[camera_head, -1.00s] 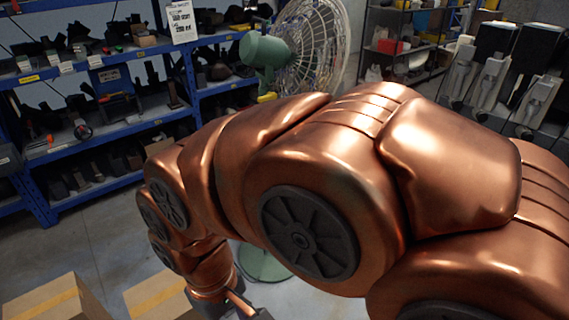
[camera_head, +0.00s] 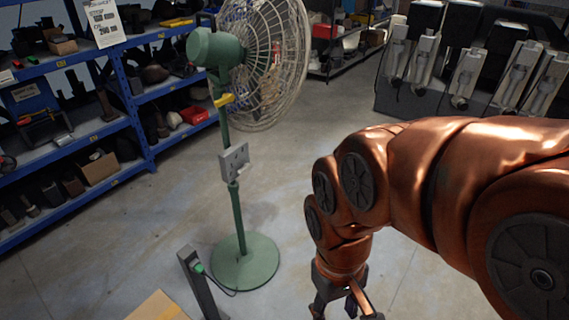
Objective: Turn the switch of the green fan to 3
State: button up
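The green fan (camera_head: 215,48) stands on the floor left of centre, with a round green base (camera_head: 246,262), a thin pole and a wire cage facing right. A grey switch box (camera_head: 235,162) is mounted halfway up the pole. Its setting is too small to read. My gripper (camera_head: 345,312) points down at the bottom edge, right of the fan base and apart from it. Its dark fingers look spread, with nothing seen between them, but the tips are cut off by the frame.
A dark post (camera_head: 200,284) with a green plug and cable stands left of the fan base. A cardboard box (camera_head: 158,308) is at the bottom edge. Blue shelves (camera_head: 135,112) line the left. Grey machines (camera_head: 465,70) stand at the back right. Floor between fan and arm is clear.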

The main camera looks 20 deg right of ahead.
aim_at(247, 166)
jog(key=z, duration=0.05)
jog(key=k, duration=1.2)
jog(key=z, duration=0.1)
jog(key=i, duration=1.35)
jog(key=u, duration=1.05)
jog(key=i, duration=0.35)
jog(key=u, duration=0.25)
